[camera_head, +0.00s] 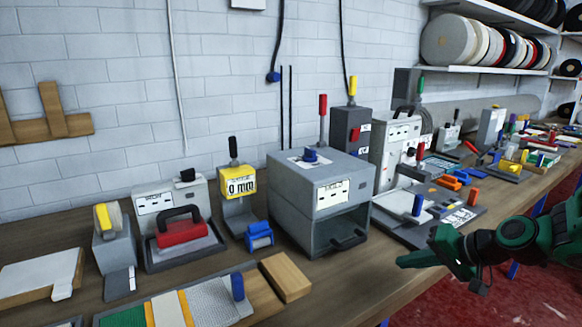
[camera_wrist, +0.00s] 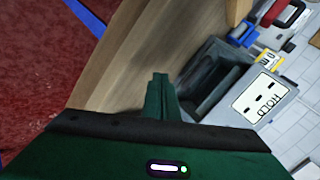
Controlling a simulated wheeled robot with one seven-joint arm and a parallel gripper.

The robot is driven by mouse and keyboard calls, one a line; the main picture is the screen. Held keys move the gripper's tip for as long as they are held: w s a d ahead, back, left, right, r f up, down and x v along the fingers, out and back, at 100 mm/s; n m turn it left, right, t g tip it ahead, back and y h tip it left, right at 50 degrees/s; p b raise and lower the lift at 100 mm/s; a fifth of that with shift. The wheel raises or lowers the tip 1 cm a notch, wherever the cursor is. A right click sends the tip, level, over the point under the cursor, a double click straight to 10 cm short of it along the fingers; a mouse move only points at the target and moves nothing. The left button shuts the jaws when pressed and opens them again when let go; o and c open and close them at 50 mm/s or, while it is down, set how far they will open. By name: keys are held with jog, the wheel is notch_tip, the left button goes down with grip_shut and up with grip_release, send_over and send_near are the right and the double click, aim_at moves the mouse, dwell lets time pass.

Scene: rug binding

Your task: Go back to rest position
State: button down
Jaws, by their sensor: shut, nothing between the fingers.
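My gripper (camera_head: 408,261) is dark green and shows at the right in the head view, over the front edge of the wooden bench (camera_head: 350,285). Its fingers are together with nothing between them. In the wrist view the closed fingers of my gripper (camera_wrist: 158,92) point toward the bench edge, beside the grey box labelled HOLD (camera_wrist: 262,98). The same grey box (camera_head: 345,190) stands left of my gripper in the head view, with its front opening showing. My gripper appears apart from the box.
A wooden block (camera_head: 286,277) lies at the bench front. A grey plate with pegs (camera_head: 440,205) lies behind my gripper. Red floor (camera_head: 530,295) is open in front.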

jog(key=s+d+r+g+h, duration=0.1)
jog(key=s+d, duration=0.3)
jog(key=s, duration=0.5)
jog(key=s+d+r+g+h, duration=0.1)
jog(key=s+d+g+h, duration=0.2)
jog(key=s, duration=0.6)
jog(key=s+d+m+g+h, duration=0.1)
jog(key=s+d, duration=0.4)
jog(key=s, duration=0.5)
jog(key=shift+r+g+h, duration=0.4)
jog(key=shift+g+h, duration=0.2)
jog(key=shift+g, duration=0.6)
